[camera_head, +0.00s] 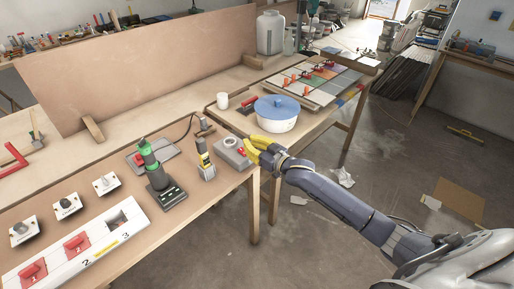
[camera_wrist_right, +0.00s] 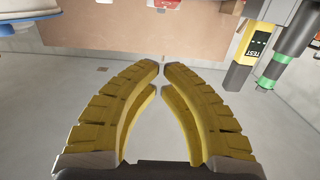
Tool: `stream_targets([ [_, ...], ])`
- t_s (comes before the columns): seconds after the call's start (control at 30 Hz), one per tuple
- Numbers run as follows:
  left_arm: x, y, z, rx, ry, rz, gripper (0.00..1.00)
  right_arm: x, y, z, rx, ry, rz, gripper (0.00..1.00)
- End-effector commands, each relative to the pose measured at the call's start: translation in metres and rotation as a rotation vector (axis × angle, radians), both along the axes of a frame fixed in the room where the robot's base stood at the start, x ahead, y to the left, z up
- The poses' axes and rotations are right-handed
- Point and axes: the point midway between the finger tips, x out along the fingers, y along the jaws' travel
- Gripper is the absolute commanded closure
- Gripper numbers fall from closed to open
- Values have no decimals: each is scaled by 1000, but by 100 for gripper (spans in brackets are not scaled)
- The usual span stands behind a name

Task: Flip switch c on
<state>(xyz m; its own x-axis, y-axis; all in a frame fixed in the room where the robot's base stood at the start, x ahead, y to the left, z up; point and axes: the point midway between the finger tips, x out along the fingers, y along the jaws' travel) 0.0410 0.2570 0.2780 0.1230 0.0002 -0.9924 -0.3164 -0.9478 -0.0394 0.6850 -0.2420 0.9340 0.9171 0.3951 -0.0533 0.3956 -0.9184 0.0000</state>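Three small white switch boxes with dark or pale knobs stand in a slanted row at the left of the bench in the head view: a near one (camera_head: 22,232), a middle one (camera_head: 67,207) and a far one (camera_head: 106,184). Their labels are too small to read, so I cannot tell which is switch c. My right gripper (camera_head: 257,150) has yellow fingers and is at the bench's right edge, beside a grey box with a red button (camera_head: 234,151), well away from the switches. In the wrist view its fingertips (camera_wrist_right: 161,66) meet with nothing between them. My left gripper is not in view.
A white panel (camera_head: 105,250) with red rockers and numbers lies in front of the switches. A green-and-black tool (camera_head: 150,165) and a yellow tester (camera_head: 206,166) stand between the switches and my right gripper. A blue-lidded pot (camera_head: 278,122) is behind the gripper.

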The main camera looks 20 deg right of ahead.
Motion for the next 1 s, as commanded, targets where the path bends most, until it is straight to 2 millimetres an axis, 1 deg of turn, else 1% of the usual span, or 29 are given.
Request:
stream_targets([
  [0.03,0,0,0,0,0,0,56,9,4,1,0,-1,-1,100],
  [0.1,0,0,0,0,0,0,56,20,8,0,0,-1,0,100],
  [0.2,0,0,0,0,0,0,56,33,14,-1,0,-1,0,100],
  [0.23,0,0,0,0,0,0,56,35,15,-4,1,0,0,100],
  [0.3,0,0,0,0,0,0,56,35,15,-16,2,3,0,100],
  [0.5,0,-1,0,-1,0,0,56,38,16,-33,0,1,-1,100],
  [0.7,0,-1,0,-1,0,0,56,39,17,-40,1,1,0,100],
  [1.0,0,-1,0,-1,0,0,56,39,17,-41,0,0,0,100],
])
